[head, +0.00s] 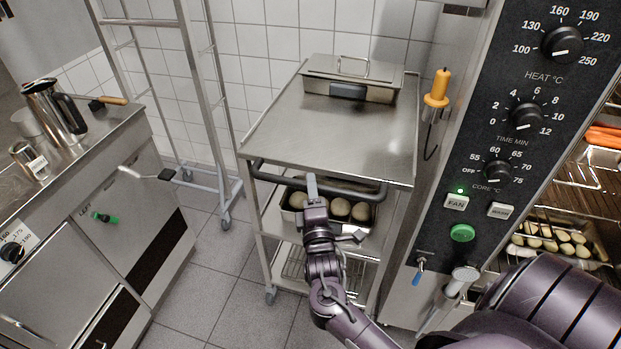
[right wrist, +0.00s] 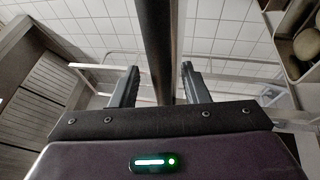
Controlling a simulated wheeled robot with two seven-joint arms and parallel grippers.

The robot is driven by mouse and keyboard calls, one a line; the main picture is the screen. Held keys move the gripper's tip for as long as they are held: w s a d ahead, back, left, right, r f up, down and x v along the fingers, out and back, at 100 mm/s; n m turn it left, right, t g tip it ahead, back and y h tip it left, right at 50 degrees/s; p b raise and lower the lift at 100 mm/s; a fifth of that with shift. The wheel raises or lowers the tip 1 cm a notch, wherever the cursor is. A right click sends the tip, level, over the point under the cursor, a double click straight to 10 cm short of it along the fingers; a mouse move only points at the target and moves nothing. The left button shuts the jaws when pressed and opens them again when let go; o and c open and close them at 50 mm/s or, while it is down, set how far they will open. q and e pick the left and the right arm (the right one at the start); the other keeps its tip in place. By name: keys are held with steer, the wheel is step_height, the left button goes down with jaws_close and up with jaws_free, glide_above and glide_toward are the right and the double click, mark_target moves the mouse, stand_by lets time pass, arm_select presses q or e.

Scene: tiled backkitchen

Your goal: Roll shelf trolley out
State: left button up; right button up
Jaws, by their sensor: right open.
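The shelf trolley (head: 330,130) is a steel cart with several shelves, standing between the tiled wall and the oven. A dark push bar (head: 270,177) runs along its front below the top shelf. My right gripper (head: 312,188) is at the bar. In the right wrist view the two fingers (right wrist: 153,85) are apart, with the dark bar (right wrist: 155,40) passing between them. I cannot tell whether either finger touches it. My left gripper is in neither view.
A lidded steel pan (head: 352,78) sits on the trolley's top, and a tray of round items (head: 340,208) below. The oven (head: 425,225) stands close on the right. A tall rack (head: 196,90) and a counter (head: 85,150) stand left. Tiled floor (head: 225,290) in front is clear.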

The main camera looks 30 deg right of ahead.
steer(key=x, duration=0.2)
steer(key=shift+w, duration=0.3)
steer(key=shift+w+d+r, duration=0.1)
steer(key=shift+w+d, duration=0.15)
steer(key=shift+w, duration=0.1)
steer(key=c, duration=0.8)
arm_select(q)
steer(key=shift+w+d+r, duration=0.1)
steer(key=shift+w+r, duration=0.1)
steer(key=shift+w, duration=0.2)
arm_select(e)
jaws_close()
